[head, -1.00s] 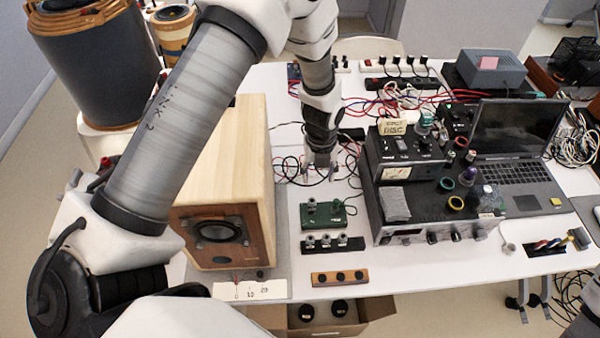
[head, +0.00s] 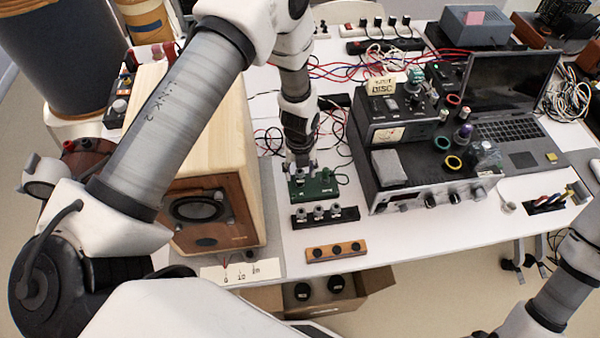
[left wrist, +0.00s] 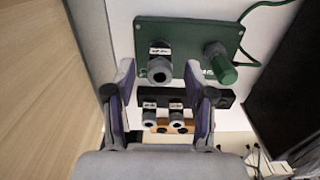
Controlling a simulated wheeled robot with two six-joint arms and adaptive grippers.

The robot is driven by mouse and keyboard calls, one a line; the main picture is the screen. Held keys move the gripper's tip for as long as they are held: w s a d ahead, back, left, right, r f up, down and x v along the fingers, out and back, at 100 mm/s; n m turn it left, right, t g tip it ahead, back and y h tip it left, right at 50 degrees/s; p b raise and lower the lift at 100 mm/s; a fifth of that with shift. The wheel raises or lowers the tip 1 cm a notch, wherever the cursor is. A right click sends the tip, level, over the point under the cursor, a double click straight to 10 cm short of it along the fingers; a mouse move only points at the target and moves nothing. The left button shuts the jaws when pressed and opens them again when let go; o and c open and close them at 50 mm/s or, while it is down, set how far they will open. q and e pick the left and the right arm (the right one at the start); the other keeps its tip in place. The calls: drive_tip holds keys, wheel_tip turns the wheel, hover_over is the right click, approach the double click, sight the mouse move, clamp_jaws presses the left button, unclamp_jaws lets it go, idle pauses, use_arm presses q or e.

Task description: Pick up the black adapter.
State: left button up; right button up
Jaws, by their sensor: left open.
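Small dark round pieces (head: 337,249) sit in a row on a wooden strip near the table's front edge. Grey connectors with white labels (head: 318,212) stand on a black rack behind it. A green box (head: 321,187) carries another dark grey labelled connector (left wrist: 160,71) and a green knob (left wrist: 220,65). I cannot tell for certain which piece is the black adapter. My left gripper (head: 301,168) is open, pointing down over the green box. In the left wrist view its fingertips (left wrist: 159,82) lie on either side of the box's connector, with nothing visibly gripped. My right gripper is out of view.
A wooden speaker (head: 220,205) stands close on the left of the gripper. A stack of black instruments (head: 378,160) and a laptop (head: 510,85) stand on the right. Loose cables lie behind. An open cardboard box (head: 372,290) is below the table's front edge.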

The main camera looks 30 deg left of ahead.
use_arm(q)
wheel_tip(320, 180, down, 2)
drive_tip(key=shift+w+a+f, duration=0.1)
drive_tip(key=shift+f, duration=0.05)
clamp_jaws()
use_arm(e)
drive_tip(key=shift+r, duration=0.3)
